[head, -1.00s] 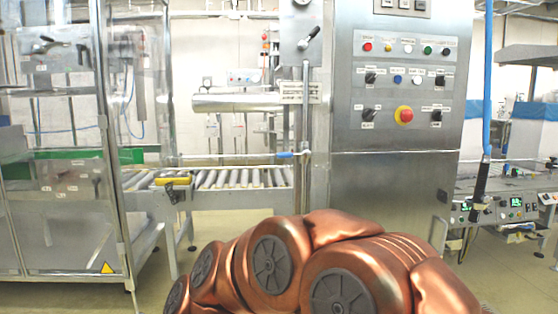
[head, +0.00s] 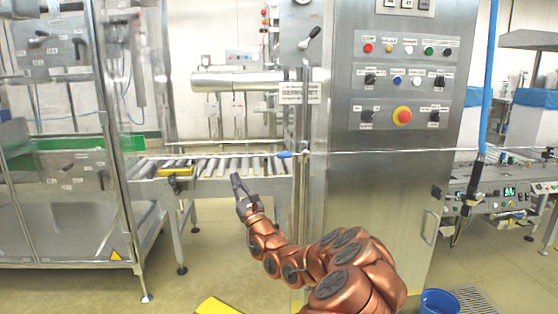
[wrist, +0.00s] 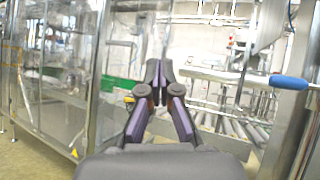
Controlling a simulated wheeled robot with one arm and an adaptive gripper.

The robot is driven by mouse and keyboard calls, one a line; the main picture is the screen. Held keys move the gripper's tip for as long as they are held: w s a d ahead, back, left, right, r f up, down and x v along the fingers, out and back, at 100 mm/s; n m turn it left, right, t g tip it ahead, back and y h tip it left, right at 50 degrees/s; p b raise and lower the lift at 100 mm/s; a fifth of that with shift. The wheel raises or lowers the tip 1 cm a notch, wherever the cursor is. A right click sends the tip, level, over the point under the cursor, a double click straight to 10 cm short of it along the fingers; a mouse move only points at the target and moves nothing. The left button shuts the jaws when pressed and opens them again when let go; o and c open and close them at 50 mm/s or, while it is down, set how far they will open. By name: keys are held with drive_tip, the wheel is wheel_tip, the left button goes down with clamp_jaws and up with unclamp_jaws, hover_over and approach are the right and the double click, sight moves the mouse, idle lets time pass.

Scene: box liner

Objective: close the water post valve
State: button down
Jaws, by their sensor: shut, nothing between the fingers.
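The water post (head: 305,190) is a slim upright metal pipe beside the control cabinet. Its valve lever has a blue handle (head: 285,155) lying about level and pointing left. The blue handle also shows at the right of the wrist view (wrist: 290,82). My gripper (head: 236,179) is shut and empty. In the head view it appears left of and a little below the handle, apart from it. In the wrist view its closed fingertips (wrist: 159,70) are left of the handle.
A steel control cabinet (head: 385,210) with buttons stands right of the post. A roller conveyor (head: 215,168) lies behind my gripper. A clear-walled machine (head: 60,220) is at left. A blue bucket (head: 438,303) and a yellow object (head: 215,306) are on the floor side.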

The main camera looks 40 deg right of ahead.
drive_tip(key=s+d+f+m+g+h+p, duration=0.1)
drive_tip(key=s+d+f+m+g+h, duration=0.3)
drive_tip(key=d, duration=0.4)
drive_tip(key=s+d+f+m+g+h, duration=0.1)
drive_tip(key=d+f+m+g+h, duration=0.1)
drive_tip(key=d+f+m+h, duration=0.45)
drive_tip(key=w+d+r+n, duration=0.2)
drive_tip(key=w+d+r, duration=0.4)
drive_tip(key=r, duration=0.4)
drive_tip(key=shift+d+y+b, duration=0.35)
drive_tip(key=shift+d+n, duration=0.1)
drive_tip(key=shift+n, duration=0.15)
